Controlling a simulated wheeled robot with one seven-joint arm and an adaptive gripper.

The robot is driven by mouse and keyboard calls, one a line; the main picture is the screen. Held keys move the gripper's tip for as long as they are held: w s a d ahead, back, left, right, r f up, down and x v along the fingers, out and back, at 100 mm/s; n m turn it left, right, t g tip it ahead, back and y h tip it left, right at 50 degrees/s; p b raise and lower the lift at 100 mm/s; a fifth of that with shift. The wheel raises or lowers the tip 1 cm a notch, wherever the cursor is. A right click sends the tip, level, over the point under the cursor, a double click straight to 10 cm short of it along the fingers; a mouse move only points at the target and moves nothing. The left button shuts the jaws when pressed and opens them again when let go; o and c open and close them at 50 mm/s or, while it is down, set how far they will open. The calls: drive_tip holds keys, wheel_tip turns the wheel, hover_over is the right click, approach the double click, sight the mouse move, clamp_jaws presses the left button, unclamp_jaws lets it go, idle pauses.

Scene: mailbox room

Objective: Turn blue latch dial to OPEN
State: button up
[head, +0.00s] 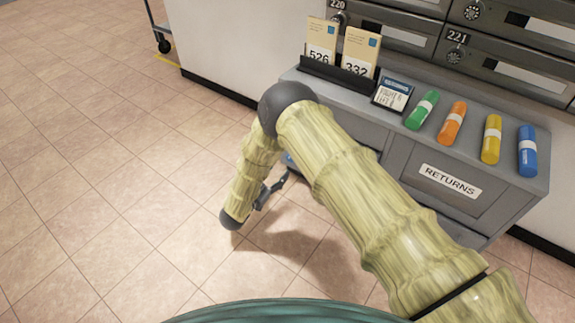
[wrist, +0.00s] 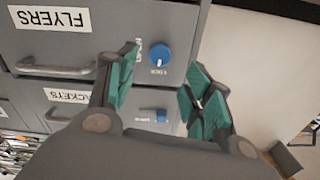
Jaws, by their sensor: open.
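In the wrist view, which shows the labels upside down, a round blue latch dial (wrist: 160,54) sits on the grey face of the FLYERS drawer (wrist: 100,45). Small lettering is printed beside it, too blurred to read surely. A second blue dial (wrist: 160,115) sits on the neighbouring drawer, with its knob lying sideways in the picture. My gripper (wrist: 163,70) is open, its green-padded fingers on either side of the first dial in the picture, apparently not touching it. In the head view my gripper (head: 271,190) hangs low beside the cabinet, and my arm hides the dials.
The grey cabinet (head: 375,133) carries a RETURNS panel, two numbered cards and green, orange, yellow and blue cylinders on top. Mailboxes (head: 510,70) stand behind it. A drawer handle (wrist: 55,68) lies left of the first dial in the wrist view.

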drive_tip(key=b+x, duration=0.2)
drive_tip(key=x, duration=0.5)
drive_tip(key=shift+b, duration=0.4)
drive_tip(key=shift+s, duration=0.1)
drive_tip(key=c, duration=1.1)
